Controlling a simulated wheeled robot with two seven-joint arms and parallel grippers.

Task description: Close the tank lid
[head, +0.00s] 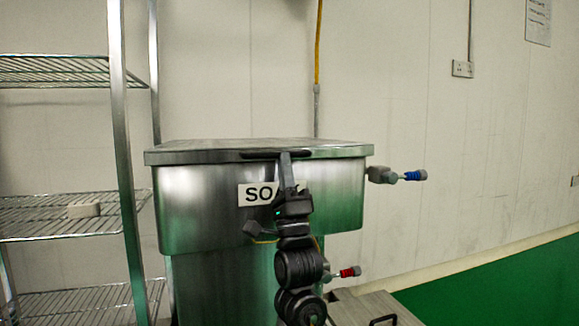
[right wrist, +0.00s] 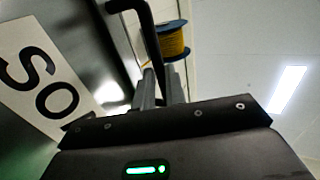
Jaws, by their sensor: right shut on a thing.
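The steel tank (head: 200,205) stands in the middle of the head view with a "SOAK"-like label (head: 255,194), partly covered by my right arm. Its flat lid (head: 210,147) lies level across the tank top, with no gap visible at the front. A dark handle (head: 258,155) runs along the lid's front edge; it also shows in the right wrist view (right wrist: 146,30). My right gripper (head: 285,156) points up at the handle and is shut on it. Its fingers show in the right wrist view (right wrist: 160,82). My left gripper is out of view.
A wire shelf rack (head: 125,170) stands close on the left, with a small pale box (head: 84,210) on it. Valves with a blue handle (head: 415,175) and a red handle (head: 350,271) stick out on the right. A yellow spool (right wrist: 172,40) shows beyond the handle.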

